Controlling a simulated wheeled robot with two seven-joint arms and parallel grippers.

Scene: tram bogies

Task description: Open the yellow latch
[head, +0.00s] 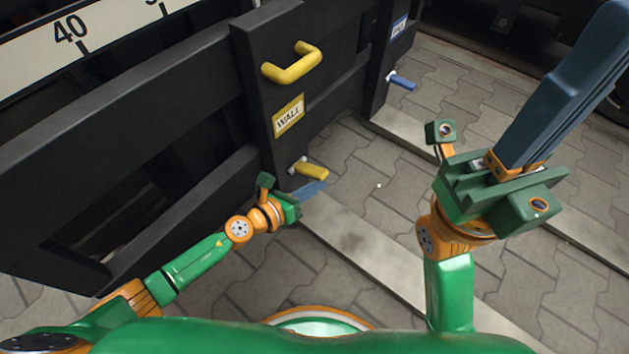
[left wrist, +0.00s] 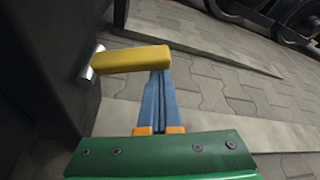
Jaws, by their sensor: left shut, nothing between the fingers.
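The yellow latch (head: 312,171) is a short bar near the foot of the black post, below a yellow "WALL" label (head: 288,116). In the left wrist view the yellow latch (left wrist: 131,59) points right from a metal pivot (left wrist: 91,62). My left gripper (head: 318,186) is shut and empty, its blue fingers just below the latch in the head view. In the left wrist view the fingertips (left wrist: 160,75) reach the latch's lower edge near its free end; I cannot tell whether they touch. My right gripper (head: 594,70) is raised at the right, its blue fingers looking closed together.
A yellow handle (head: 292,64) sits on the post above the label. A blue latch (head: 402,82) and a blue label (head: 400,26) are on a farther post. Pale strips (head: 362,247) cross the paved floor (head: 350,160). Dark beams fill the left; the paving right of the latch is clear.

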